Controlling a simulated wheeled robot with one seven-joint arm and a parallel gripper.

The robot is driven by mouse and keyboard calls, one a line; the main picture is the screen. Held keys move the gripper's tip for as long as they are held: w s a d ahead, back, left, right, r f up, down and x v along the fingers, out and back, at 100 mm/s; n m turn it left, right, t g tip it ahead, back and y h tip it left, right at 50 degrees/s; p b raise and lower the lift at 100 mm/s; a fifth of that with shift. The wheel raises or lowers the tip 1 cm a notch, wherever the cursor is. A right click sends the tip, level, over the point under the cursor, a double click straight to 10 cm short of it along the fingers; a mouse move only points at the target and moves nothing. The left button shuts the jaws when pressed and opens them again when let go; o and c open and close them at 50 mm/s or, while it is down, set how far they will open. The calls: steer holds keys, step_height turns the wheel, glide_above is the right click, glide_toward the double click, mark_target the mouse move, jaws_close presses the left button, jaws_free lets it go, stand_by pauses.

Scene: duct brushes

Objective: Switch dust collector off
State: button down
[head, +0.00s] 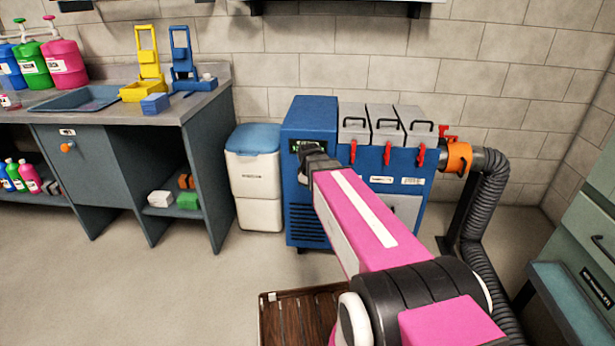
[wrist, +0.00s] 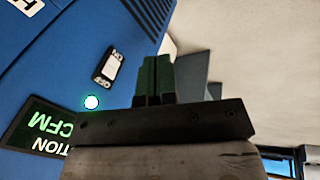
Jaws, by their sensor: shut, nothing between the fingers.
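The dust collector (head: 308,118) is a blue cabinet against the wall in the head view. Its blue face (wrist: 50,75) fills the left of the wrist view. On it is a small black switch plate (wrist: 105,67) with pale marks at both ends; I cannot tell its position. A green light (wrist: 91,102) glows below the plate, beside a dark display (wrist: 45,128) with green letters. My gripper (wrist: 158,75) is shut and empty, right of the plate and apart from it in the picture. In the head view, my forearm and dark wrist hide the gripper tips and part of the cabinet front.
Grey lidded boxes with red latches (head: 387,153) sit on the collector. An orange collar (head: 459,157) joins a ribbed hose (head: 487,205) at right. A white bin (head: 256,180) stands left, beside a sink counter (head: 190,108). A brown slatted pallet (head: 285,315) lies in front.

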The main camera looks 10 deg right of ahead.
steer(key=w+a+r+n+t, duration=0.1)
steer(key=w+r+n, duration=0.3)
steer(key=w, duration=0.2)
steer(key=shift+r, duration=0.15)
steer(key=w+d+f, duration=0.2)
steer(key=w+f, duration=0.6)
steer(key=shift+f, duration=0.35)
